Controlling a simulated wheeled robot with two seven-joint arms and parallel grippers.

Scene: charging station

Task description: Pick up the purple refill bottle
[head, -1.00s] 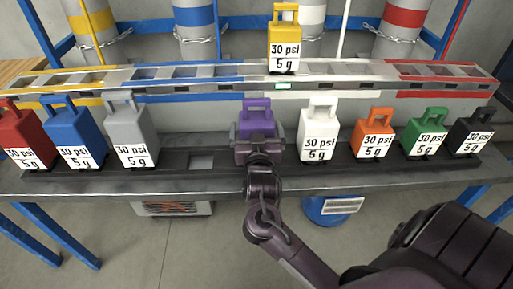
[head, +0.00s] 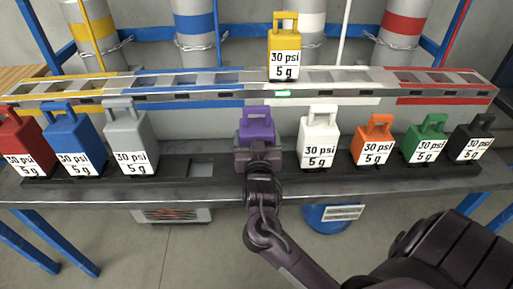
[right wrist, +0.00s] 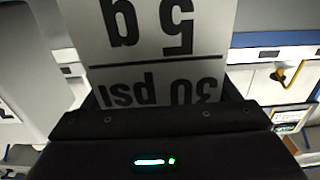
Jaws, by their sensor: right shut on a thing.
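The purple refill bottle (head: 257,123) stands in the front row on the dark rack, between the grey and white bottles. My right gripper (head: 257,150) is in front of it and shut on it, hiding its lower part and label. In the right wrist view, the bottle's white label (right wrist: 155,45) fills the middle, upside down, reading 30 psi and 5 g, with the gripper body close below it. I cannot tell whether the bottle's base touches the rack. My left gripper is not in view.
The grey bottle (head: 131,138) stands to the left beyond an empty slot (head: 204,168); the white bottle (head: 319,138) is close on the right. More coloured bottles flank them. A yellow bottle (head: 284,52) stands on the raised rail (head: 225,93) behind.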

